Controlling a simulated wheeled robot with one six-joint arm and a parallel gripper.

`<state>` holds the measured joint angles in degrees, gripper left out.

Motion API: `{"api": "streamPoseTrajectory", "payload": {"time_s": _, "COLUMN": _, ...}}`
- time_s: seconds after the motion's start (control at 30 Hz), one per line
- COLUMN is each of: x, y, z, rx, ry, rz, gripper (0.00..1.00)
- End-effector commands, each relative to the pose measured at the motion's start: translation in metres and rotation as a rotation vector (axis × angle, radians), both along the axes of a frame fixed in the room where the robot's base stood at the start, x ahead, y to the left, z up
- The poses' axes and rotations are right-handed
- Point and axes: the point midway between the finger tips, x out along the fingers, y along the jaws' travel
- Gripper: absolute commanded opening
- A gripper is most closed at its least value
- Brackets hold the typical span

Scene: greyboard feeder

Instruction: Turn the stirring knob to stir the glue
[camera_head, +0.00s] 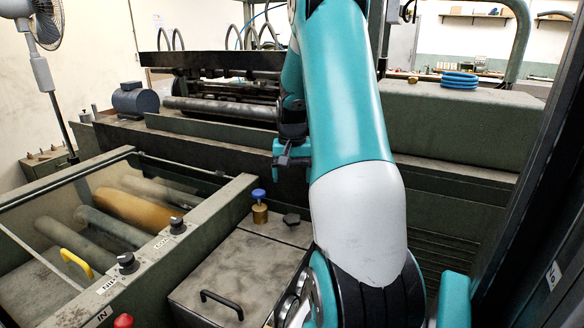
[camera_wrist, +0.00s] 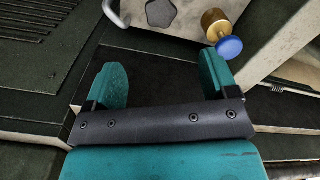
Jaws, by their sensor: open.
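My gripper (camera_head: 291,152) is open and empty, above and behind the glue box in the head view. In the wrist view its two teal fingers (camera_wrist: 162,80) are spread apart with nothing between them. A dark five-sided knob (camera_head: 292,219) sits on the grey box top (camera_head: 235,262). It also shows beyond the fingers at the top of the wrist view (camera_wrist: 160,13). Beside it stands a brass fitting with a blue cap (camera_head: 259,206), near the right fingertip in the wrist view (camera_wrist: 222,34). Neither is touched. I cannot tell by label which one is the stirring knob.
A black handle (camera_head: 221,303) is on the box top. A side rail left of it carries black dials (camera_head: 128,263) and a red button (camera_head: 123,320). Rollers (camera_head: 130,208) lie under a clear cover with a yellow handle (camera_head: 76,264). The machine body (camera_head: 450,125) stands behind.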

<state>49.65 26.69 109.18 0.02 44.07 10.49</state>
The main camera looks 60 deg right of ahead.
Motion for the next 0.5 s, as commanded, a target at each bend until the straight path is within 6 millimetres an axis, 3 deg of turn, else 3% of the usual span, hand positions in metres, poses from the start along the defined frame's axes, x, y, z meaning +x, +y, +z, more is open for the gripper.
{"api": "streamPoseTrajectory", "payload": {"time_s": 0.2, "x": 0.000, "y": 0.000, "z": 0.030, "rx": -0.001, "ry": 0.000, "rz": 0.000, "gripper": 0.80}}
{"api": "streamPoseTrajectory", "payload": {"time_s": 0.5, "x": 0.000, "y": 0.000, "z": 0.038, "rx": 0.001, "ry": 0.000, "rz": 0.000, "gripper": 0.80}}
